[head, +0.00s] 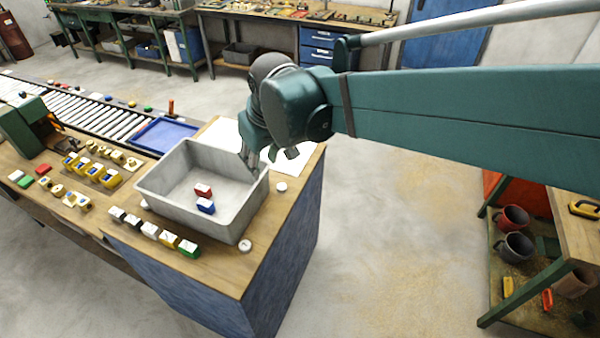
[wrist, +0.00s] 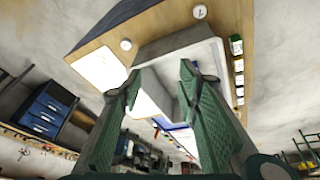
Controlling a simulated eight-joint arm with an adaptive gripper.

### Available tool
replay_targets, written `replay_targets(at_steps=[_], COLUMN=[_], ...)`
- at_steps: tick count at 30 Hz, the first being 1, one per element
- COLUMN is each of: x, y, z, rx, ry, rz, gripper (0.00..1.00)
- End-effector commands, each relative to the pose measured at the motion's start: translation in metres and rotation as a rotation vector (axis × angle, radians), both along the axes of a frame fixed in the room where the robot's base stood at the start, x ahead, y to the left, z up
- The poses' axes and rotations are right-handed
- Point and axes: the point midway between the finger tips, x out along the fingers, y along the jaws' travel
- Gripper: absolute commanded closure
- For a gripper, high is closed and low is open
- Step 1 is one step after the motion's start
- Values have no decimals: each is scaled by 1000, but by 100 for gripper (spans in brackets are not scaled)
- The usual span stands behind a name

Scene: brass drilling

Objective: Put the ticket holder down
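No thing is plainly recognisable as the ticket holder. A small red block (head: 203,190) and a blue block (head: 206,206), both with white faces, lie in the grey bin (head: 160,205). A row of similar blocks, from black and white to yellow and green (head: 189,248), stands along the bin's front side. My gripper (head: 268,157) is over the bin's right back corner. In the wrist view my gripper's two green fingers (wrist: 160,82) are apart, with the bin's pale wall showing between them. I see nothing held. The exact height above the rim is unclear.
White sheets (head: 288,158) lie beside the bin, with white round pieces (head: 245,245) on the wooden bench. A blue tray (head: 163,136) and a roller conveyor (head: 85,118) are behind. Yellow blocks (head: 95,172) stand left. Open floor lies right of the bench.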

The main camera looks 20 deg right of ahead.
Motion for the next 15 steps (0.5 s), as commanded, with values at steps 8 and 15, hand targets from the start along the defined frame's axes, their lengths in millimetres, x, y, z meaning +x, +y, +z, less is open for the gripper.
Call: replay_targets(at_steps=[8, 15], x=[-40, -73], y=[-25, -44], z=[7, 7], rx=[25, 47], ry=[-61, -115], rz=[-77, -144], gripper=[66, 66])
